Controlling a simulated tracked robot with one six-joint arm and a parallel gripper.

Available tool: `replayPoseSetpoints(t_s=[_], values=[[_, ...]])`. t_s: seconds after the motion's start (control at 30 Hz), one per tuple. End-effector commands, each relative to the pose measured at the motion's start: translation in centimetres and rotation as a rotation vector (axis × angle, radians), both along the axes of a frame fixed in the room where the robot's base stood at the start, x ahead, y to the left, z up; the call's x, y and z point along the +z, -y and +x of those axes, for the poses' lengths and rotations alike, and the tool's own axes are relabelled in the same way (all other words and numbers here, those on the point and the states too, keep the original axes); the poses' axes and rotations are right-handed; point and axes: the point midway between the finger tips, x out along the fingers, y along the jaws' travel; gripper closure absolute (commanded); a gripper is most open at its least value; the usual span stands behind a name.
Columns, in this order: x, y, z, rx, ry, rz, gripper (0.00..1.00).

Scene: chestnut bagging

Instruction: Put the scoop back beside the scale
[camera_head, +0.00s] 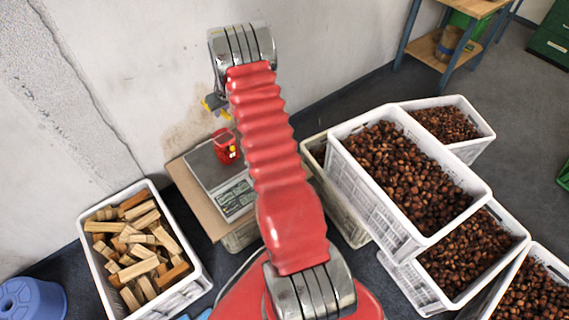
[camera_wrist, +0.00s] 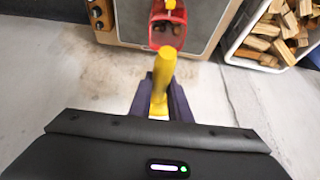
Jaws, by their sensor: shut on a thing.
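My gripper (camera_head: 217,104) is beyond my red arm in the head view, near the wall side of the scale. In the wrist view its dark jaws (camera_wrist: 160,100) are shut on the yellow handle of the scoop (camera_wrist: 163,75). The handle's tip also shows in the head view (camera_head: 226,114). A red open vessel (camera_wrist: 167,28) with brown pieces lies beyond the handle. It shows over the scale's plate in the head view (camera_head: 224,146). I cannot tell whether it joins the handle. The scale (camera_head: 234,196) sits on a tan board, its display towards me.
A white crate of wood pieces (camera_head: 198,270) stands left of the scale. White crates of chestnuts (camera_head: 403,233) stand to the right, some stacked. The pale wall (camera_head: 130,90) is close behind my gripper. A blue stool (camera_head: 33,300) is at lower left.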

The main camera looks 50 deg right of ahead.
Motion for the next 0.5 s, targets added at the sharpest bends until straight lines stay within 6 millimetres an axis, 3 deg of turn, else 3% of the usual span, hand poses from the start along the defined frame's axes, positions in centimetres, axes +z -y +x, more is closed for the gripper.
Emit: replayPoseSetpoints(t_s=[0.03, 0.2, 0.5], values=[[-2.0, 1.6, -1.1, -0.030, -0.008, 0.005, 1.00], [-7.5, 6.1, -4.3, -0.114, -0.023, 0.008, 1.00], [-17.2, 12.3, -11.9, -0.263, -0.047, 0.019, 1.00]])
